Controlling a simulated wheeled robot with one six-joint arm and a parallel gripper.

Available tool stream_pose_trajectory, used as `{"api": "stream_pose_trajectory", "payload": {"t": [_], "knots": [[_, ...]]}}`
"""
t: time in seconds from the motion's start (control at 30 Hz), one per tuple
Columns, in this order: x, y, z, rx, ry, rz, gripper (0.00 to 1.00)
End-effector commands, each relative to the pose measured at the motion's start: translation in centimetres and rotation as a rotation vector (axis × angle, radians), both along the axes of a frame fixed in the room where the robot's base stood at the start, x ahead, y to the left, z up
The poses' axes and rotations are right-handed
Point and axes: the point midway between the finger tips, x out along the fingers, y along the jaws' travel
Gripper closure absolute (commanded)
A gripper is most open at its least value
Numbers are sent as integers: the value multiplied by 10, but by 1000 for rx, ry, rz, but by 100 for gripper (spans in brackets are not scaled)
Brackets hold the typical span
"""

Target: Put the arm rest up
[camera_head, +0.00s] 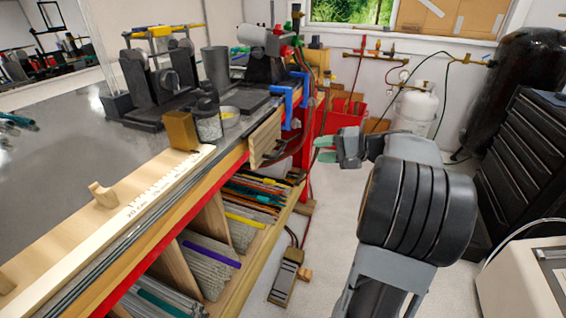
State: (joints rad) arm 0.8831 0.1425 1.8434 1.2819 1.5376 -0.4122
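A light wooden board (265,138) hangs on the front edge of the workbench, in the middle of the view; it looks like the arm rest, folded down and tilted. My gripper (321,149) is to the right of this board, over the floor beside the bench, pointing left towards it. Its two green-tipped fingers are apart with nothing between them. My gripper does not appear to touch the board. The board's hinge or mount cannot be made out.
A blue clamp (288,104) sits on the bench edge just beyond the board. A brass-coloured block (181,131) and a long wooden ruler (125,210) lie on the bench (70,165). Glass rods fill shelves below.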

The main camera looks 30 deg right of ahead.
Motion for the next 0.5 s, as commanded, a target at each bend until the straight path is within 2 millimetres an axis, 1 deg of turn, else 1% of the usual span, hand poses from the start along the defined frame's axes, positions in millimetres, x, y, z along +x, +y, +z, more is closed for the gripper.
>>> {"api": "stream_pose_trajectory", "payload": {"t": [0.03,0.07,0.17,0.5], "knots": [[1,-9,-4,17,-25,-15,63],[3,-11,-4,24,-38,-21,63],[10,-10,-3,36,-58,-29,63],[57,35,-16,37,-57,-25,63]]}}
